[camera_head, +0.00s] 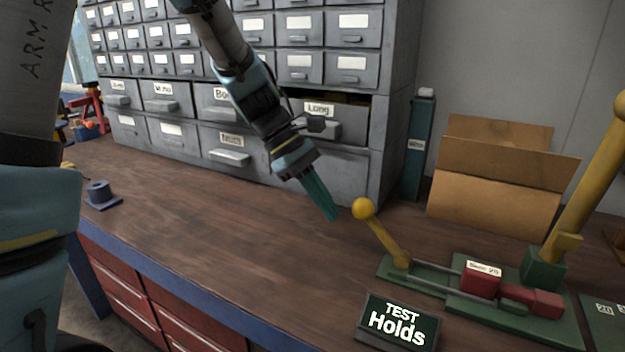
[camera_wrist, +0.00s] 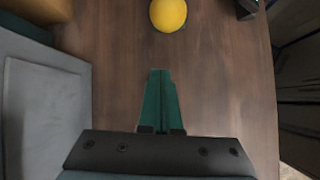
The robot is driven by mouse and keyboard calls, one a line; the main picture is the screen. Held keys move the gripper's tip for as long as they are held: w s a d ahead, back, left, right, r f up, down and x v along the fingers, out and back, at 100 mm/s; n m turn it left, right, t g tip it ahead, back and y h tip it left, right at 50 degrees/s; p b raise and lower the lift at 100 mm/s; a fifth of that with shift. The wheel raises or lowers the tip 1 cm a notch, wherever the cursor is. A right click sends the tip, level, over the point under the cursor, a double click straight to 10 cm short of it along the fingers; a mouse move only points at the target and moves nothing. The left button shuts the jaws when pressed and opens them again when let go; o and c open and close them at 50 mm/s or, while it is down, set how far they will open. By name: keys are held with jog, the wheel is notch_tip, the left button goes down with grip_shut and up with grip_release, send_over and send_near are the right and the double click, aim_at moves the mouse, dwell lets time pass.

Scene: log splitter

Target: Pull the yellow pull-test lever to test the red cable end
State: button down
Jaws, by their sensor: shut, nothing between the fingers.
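The yellow pull-test lever (camera_head: 381,232) has a round yellow knob and leans up and to the left from a green base (camera_head: 452,298). Its knob also shows at the top of the wrist view (camera_wrist: 168,14). A red block (camera_head: 481,279) with a white label sits on the base, and a red and green piece (camera_head: 533,299) lies to its right. I cannot tell which part is the red cable end. My gripper (camera_head: 333,217) has teal fingers, shut and empty, just left of the knob. In the wrist view the fingers (camera_wrist: 160,75) point toward the knob, with a gap between.
A dark sign (camera_head: 398,321) reading "TEST Holds" stands in front of the base. A cardboard box (camera_head: 497,190) is behind it. A thick yellow post (camera_head: 592,175) rises at the right. Grey drawers (camera_head: 345,120) line the back, one partly open.

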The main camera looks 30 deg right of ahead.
aim_at(379, 230)
jog(key=shift+x, duration=1.05)
jog(key=shift+s+d+r+p, duration=0.1)
jog(key=shift+s+r+p, duration=0.3)
jog(key=shift+r, duration=0.15)
jog(key=shift+s+d+r+p, duration=0.1)
jog(key=shift+s+r+p, duration=0.3)
jog(key=shift+r, duration=0.15)
jog(key=shift+s+d+r, duration=0.1)
jog(key=shift+s+r, duration=0.3)
jog(key=shift+r, duration=0.05)
jog(key=shift+p, duration=0.3)
